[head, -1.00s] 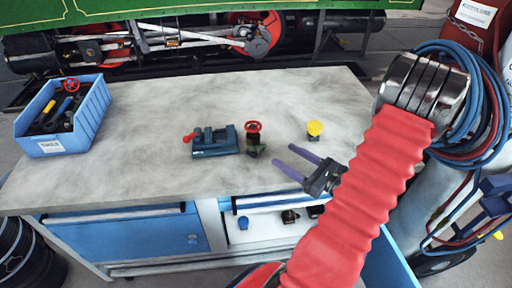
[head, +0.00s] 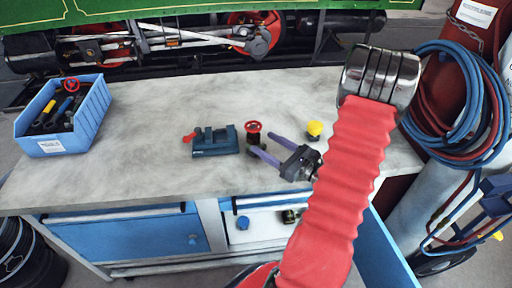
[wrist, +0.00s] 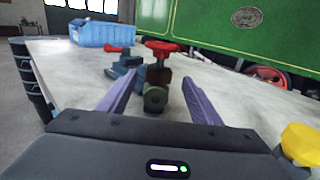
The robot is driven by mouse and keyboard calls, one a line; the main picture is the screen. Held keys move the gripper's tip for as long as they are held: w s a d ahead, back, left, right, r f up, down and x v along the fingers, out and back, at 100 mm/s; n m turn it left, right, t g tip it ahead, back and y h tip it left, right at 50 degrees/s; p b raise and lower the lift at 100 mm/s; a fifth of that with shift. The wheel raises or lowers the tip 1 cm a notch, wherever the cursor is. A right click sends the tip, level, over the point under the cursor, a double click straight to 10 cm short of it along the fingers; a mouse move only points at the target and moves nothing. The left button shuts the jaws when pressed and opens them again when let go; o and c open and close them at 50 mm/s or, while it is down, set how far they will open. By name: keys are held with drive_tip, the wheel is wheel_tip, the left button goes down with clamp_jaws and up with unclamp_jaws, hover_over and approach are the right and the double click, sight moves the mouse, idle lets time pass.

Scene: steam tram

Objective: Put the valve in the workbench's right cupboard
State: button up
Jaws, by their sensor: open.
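The valve (head: 253,128), with a red handwheel on a dark body, stands upright on the workbench top (head: 150,120). My gripper (head: 262,144) is open and low over the bench, its purple fingers pointing at the valve. In the wrist view the valve (wrist: 158,75) stands ahead, between the lines of the two fingers (wrist: 158,82), its round green-brown end facing me. I cannot tell if the fingers touch it. The right cupboard (head: 268,222) is open below the bench top, its blue door (head: 388,245) swung out at right. My arm hides part of it.
A blue-green vice (head: 212,141) stands close left of the valve; a yellow-topped part (head: 314,129) stands to its right. A blue bin (head: 62,120) of tools is at far left. A blue item (head: 243,222) and a dark item (head: 289,216) are in the cupboard.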

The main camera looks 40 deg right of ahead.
sight(259, 140)
drive_tip(key=shift+w, duration=0.1)
drive_tip(key=shift+w+a, duration=0.25)
drive_tip(key=shift+w, duration=1)
drive_tip(key=shift+w+a, duration=0.2)
drive_tip(key=shift+w, duration=1)
drive_tip(key=shift+r, duration=0.1)
clamp_jaws()
